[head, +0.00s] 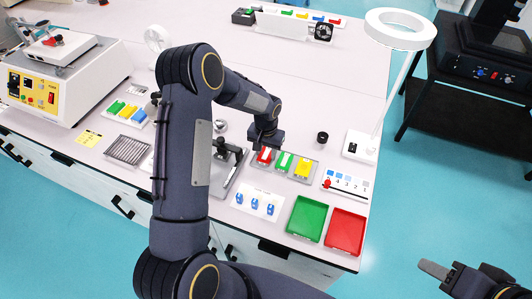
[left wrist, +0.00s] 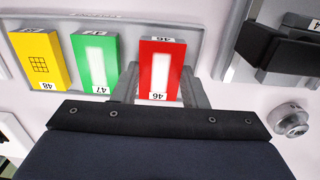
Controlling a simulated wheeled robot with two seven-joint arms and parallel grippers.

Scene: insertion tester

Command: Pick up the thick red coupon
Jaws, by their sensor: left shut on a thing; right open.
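The red coupon (left wrist: 161,65) has a pale central strip and a label reading 46. It stands at one end of a row on a grey rack (head: 288,174). My left gripper (left wrist: 160,92) is shut on it, with a finger on each side. In the head view the red coupon (head: 265,155) shows just below the left gripper (head: 265,146); whether it is lifted off the rack I cannot tell. A green coupon (left wrist: 96,62), labelled 47, and a yellow coupon (left wrist: 39,62), labelled 48, stand beside it. My right gripper (head: 438,271) is open, at the lower right, away from the bench.
A green tray (head: 306,219) and a red tray (head: 345,231) sit at the bench's front edge. A card with blue pieces (head: 256,203) lies left of them. A numbered strip (head: 347,184) and a ring lamp (head: 400,28) stand to the right. A dark fixture (left wrist: 285,38) is close to the left gripper.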

